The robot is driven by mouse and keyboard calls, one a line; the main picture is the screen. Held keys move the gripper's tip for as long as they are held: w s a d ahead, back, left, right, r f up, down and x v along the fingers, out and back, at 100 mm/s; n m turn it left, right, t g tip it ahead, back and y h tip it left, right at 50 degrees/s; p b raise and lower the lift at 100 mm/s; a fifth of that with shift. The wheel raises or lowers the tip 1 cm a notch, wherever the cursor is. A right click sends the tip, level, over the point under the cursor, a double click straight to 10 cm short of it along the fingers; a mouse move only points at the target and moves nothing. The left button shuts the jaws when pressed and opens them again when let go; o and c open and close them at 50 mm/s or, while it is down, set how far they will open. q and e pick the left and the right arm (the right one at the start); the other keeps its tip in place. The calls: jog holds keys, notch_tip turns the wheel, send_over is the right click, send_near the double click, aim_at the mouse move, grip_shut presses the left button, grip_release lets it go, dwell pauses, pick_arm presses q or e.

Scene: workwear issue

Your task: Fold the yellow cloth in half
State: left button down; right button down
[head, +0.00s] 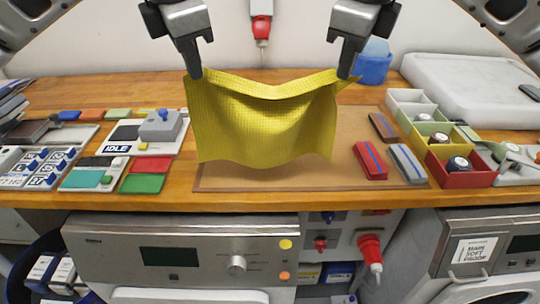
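The yellow cloth (262,118) hangs between my two grippers above the wooden table, in the middle of the head view. Its top edge sags between the two held corners, and its lower edge hangs free and wavy over a brown mat (240,180). My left gripper (194,74) is shut on the cloth's upper left corner. My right gripper (346,74) is shut on its upper right corner. A small flap of cloth shows to the right of the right gripper. The cloth hides much of the mat.
Red (370,161) and grey (408,163) bundles lie on the mat's right side. Open boxes (460,177) with round items stand further right. Cards and a grey device (160,126) are at left. A blue round object (374,66) stands behind the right gripper. Appliances (180,250) sit below the table edge.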

pick_arm(q)
jog(key=shift+f, duration=0.15)
pick_arm(e)
jog(key=shift+f, duration=0.15)
dwell(0.5)
